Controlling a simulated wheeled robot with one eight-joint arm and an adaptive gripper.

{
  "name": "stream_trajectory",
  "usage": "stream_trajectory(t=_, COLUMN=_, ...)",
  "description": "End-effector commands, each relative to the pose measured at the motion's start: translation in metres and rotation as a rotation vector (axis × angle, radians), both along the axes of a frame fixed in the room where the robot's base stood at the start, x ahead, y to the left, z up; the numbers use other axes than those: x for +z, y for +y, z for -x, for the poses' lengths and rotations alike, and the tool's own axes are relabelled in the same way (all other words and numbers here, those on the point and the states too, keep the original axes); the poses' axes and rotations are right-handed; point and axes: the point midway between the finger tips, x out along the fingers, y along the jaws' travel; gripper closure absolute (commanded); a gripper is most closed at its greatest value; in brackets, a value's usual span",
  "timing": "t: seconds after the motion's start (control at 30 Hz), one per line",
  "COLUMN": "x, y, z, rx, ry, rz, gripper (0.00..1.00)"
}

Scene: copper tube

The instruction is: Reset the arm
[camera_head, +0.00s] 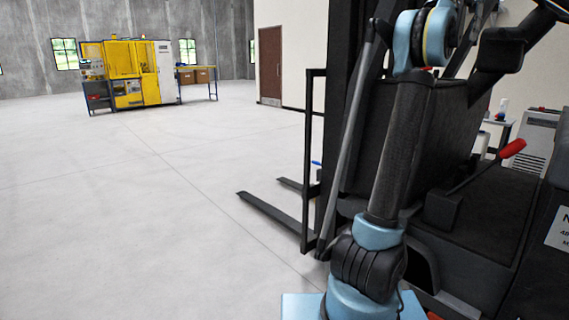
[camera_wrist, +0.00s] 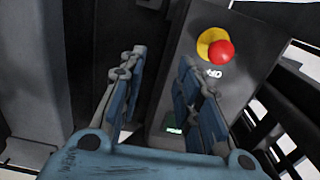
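My arm (camera_head: 397,150), with blue joints and dark links, rises through the right half of the head view in front of a forklift. My gripper (camera_wrist: 162,58) shows in the wrist view with its two blue fingers apart and nothing visible between them. A dark panel (camera_wrist: 190,35) lies beyond the fingers. It carries a red push button (camera_wrist: 220,50) on a yellow ring, just right of the right finger. I cannot tell whether the fingers touch the panel. My gripper cannot be made out in the head view.
The black forklift (camera_head: 455,225) fills the right side, close by, with its forks (camera_head: 270,220) low over the floor. A red-handled lever (camera_head: 512,148) stands on it. A yellow machine (camera_head: 125,75) and a table (camera_head: 197,72) stand far left. The floor (camera_head: 130,220) at left is clear.

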Motion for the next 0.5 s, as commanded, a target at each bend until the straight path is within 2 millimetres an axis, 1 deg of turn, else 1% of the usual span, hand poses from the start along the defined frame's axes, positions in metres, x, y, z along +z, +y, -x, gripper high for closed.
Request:
stream_trajectory(t=0.03, x=0.000, y=0.000, z=0.000, rx=-0.001, ry=0.000, rz=0.000, gripper=0.69)
stream_trajectory(t=0.1, x=-0.003, y=0.006, z=-0.002, rx=0.011, ry=-0.001, rz=0.001, gripper=0.69)
stream_trajectory(t=0.2, x=-0.009, y=0.010, z=-0.006, rx=0.022, ry=-0.001, rz=0.004, gripper=0.69)
stream_trajectory(t=0.27, x=-0.010, y=0.014, z=-0.006, rx=0.030, ry=-0.003, rz=0.006, gripper=0.69)
stream_trajectory(t=0.37, x=-0.014, y=0.023, z=-0.005, rx=0.046, ry=-0.008, rz=0.009, gripper=0.69)
stream_trajectory(t=0.5, x=-0.022, y=0.041, z=-0.007, rx=0.079, ry=-0.015, rz=0.014, gripper=0.69)
